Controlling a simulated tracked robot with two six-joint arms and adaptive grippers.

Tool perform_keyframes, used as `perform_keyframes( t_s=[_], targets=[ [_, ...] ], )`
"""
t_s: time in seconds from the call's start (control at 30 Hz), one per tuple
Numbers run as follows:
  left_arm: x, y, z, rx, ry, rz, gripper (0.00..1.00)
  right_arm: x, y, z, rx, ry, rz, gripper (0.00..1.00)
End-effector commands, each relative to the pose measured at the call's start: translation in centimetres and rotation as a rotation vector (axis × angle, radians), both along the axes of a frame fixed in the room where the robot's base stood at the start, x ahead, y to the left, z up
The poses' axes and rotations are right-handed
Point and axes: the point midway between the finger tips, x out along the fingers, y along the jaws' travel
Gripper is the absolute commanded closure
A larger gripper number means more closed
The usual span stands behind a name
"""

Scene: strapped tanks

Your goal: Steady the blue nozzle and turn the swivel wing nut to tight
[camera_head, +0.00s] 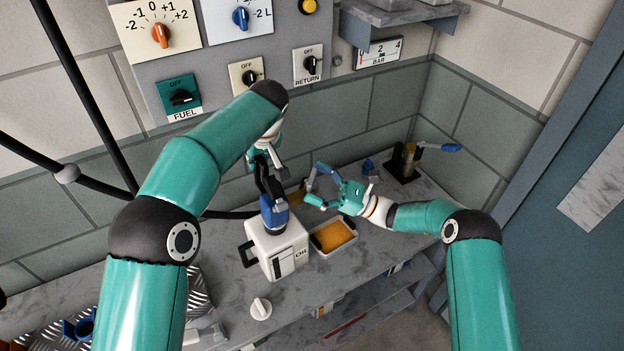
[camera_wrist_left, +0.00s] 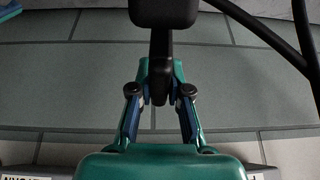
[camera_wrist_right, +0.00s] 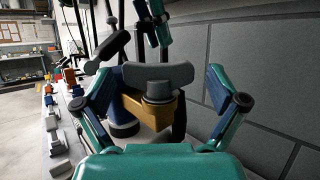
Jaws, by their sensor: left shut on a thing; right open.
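A white tank (camera_head: 276,246) stands on the counter with the blue nozzle (camera_head: 274,214) on its top. The blue nozzle also shows partly in the right wrist view (camera_wrist_right: 124,127). My left gripper (camera_head: 262,162) is above it; in the left wrist view the gripper (camera_wrist_left: 160,96) is shut on a dark upright stem (camera_wrist_left: 161,72). The grey wing nut (camera_wrist_right: 158,75) sits on a yellow swivel body (camera_wrist_right: 145,108), its wings about level. My right gripper (camera_head: 318,184) is open; in the right wrist view its fingers (camera_wrist_right: 160,88) stand either side of the wing nut, apparently not touching it.
A tray of orange material (camera_head: 333,236) lies right of the tank. A white knob (camera_head: 261,308) is at the counter's front. A small stand with a blue-handled lever (camera_head: 405,163) is at the back right. The control panel (camera_head: 215,60) is on the wall behind.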

Motion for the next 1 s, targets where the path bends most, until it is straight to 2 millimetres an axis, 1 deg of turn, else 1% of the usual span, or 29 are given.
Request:
perform_keyframes(
  t_s=[0.03, 0.13, 0.4, 0.77, 1.0],
  targets=[
    [0.02, 0.03, 0.09, 0.000, -0.002, 0.000, 1.00, 0.10, 0.38, 0.16, 0.000, 0.000, 0.001, 0.04],
    [0.03, 0.02, 0.09, 0.000, -0.002, 0.000, 1.00, 0.23, 0.70, 0.31, 0.001, 0.000, -0.001, 0.04],
    [0.03, 0.02, 0.09, 0.000, -0.002, 0.000, 1.00, 0.26, 0.78, 0.35, 0.000, 0.000, -0.001, 0.04],
    [0.01, 0.00, 0.09, 0.000, -0.001, 0.000, 1.00, 0.26, 0.75, 0.35, 0.000, 0.000, -0.001, 0.64],
    [-0.01, -0.02, 0.07, -0.001, 0.000, 0.000, 1.00, 0.26, 0.77, 0.40, 0.003, 0.002, -0.016, 0.65]
  ],
)
